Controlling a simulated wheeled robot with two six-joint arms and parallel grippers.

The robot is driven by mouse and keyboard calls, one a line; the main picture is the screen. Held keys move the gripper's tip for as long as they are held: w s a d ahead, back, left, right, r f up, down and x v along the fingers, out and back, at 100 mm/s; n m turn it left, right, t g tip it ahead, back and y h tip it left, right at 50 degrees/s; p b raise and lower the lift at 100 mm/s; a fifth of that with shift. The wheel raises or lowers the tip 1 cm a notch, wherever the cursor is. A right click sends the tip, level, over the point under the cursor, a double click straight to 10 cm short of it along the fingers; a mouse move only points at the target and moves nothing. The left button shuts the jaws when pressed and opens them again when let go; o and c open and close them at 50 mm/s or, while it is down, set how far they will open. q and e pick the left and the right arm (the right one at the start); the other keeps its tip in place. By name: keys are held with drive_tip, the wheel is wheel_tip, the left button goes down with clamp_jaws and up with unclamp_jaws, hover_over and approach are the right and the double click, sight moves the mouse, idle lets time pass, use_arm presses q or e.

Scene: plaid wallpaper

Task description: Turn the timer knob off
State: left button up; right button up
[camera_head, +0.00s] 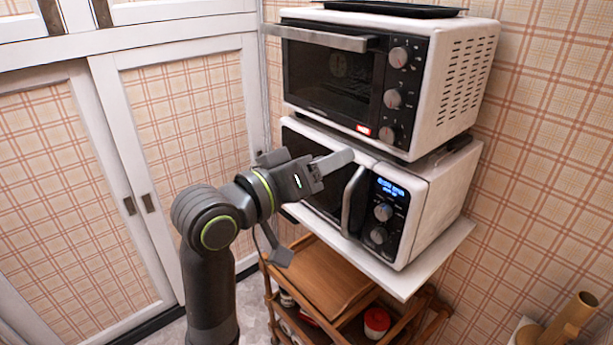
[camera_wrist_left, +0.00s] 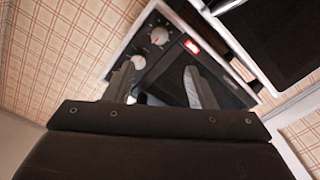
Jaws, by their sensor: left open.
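A white toaster oven (camera_head: 455,85) with a dark front stands above a microwave. Its right panel has a top knob (camera_head: 399,57), a middle knob (camera_head: 392,98) and a bottom knob (camera_head: 386,135). I cannot read which one is the timer. A red light (camera_head: 363,130) glows left of the bottom knob; the light (camera_wrist_left: 191,46) and bottom knob (camera_wrist_left: 158,35) also show in the left wrist view. My left gripper (camera_head: 332,164) is open and empty, in front of the microwave door and apart from the knobs. Its fingers (camera_wrist_left: 158,80) are spread in the wrist view. My right gripper is not in view.
The microwave (camera_head: 435,200) has a lit blue display, a vertical door handle (camera_head: 352,200) and two knobs. It stands on a white shelf (camera_head: 405,285) above a wooden cart (camera_head: 320,275). A dark tray (camera_head: 390,9) lies on the oven. White sliding doors are at left.

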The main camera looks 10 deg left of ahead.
use_arm(q)
drive_tip(key=shift+v, duration=1.85)
